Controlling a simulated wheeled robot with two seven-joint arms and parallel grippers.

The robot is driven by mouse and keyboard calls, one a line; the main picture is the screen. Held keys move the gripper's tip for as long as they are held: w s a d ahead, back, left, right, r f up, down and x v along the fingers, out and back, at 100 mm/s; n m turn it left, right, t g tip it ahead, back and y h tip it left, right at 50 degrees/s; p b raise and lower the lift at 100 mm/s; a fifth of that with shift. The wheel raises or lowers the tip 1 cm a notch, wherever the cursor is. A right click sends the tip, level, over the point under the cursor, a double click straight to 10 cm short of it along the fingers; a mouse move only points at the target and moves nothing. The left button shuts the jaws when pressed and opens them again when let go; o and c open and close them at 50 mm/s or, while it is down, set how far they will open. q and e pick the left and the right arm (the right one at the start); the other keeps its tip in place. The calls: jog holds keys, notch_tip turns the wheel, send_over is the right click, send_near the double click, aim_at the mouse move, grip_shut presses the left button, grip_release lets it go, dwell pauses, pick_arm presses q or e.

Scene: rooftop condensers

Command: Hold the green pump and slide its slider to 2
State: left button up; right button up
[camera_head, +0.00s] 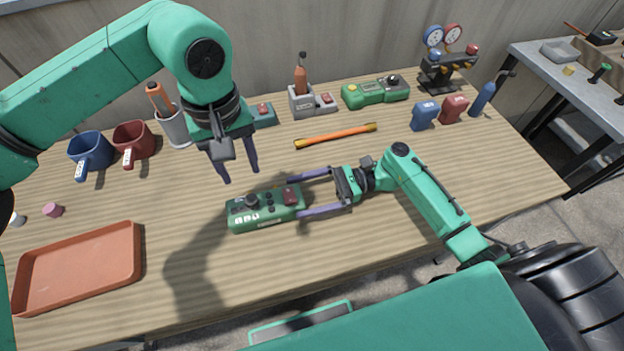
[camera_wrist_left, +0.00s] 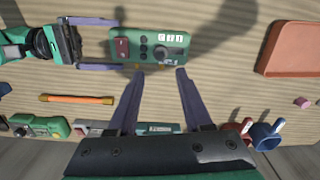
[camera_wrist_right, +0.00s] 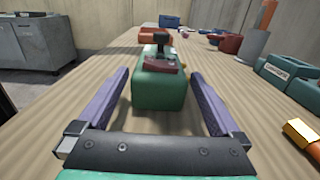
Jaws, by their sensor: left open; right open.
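A green pump (camera_head: 272,214) lies on the table with a black knob, a red button and white labels on top. It also shows in the left wrist view (camera_wrist_left: 140,58) and, end-on, in the right wrist view (camera_wrist_right: 158,92). A small yellow-orange bit shows at its side; I cannot tell the slider's setting. My right gripper (camera_head: 297,197) is open, level with the table, its fingers either side of the pump's red-button end with gaps visible. My left gripper (camera_head: 241,177) is open and empty, pointing down above the pump's far side.
An orange tray (camera_head: 136,262) lies at the left. Blue (camera_head: 92,151) and red mugs (camera_head: 133,143) stand behind it. An orange rod (camera_head: 336,135) lies behind the pump. A brighter green device (camera_head: 375,93) and a gauge stand (camera_head: 446,72) are at the back.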

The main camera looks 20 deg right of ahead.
aim_at(279, 200)
jog(key=a, duration=0.6)
jog(key=shift+d, duration=0.1)
jog(key=shift+c, duration=0.3)
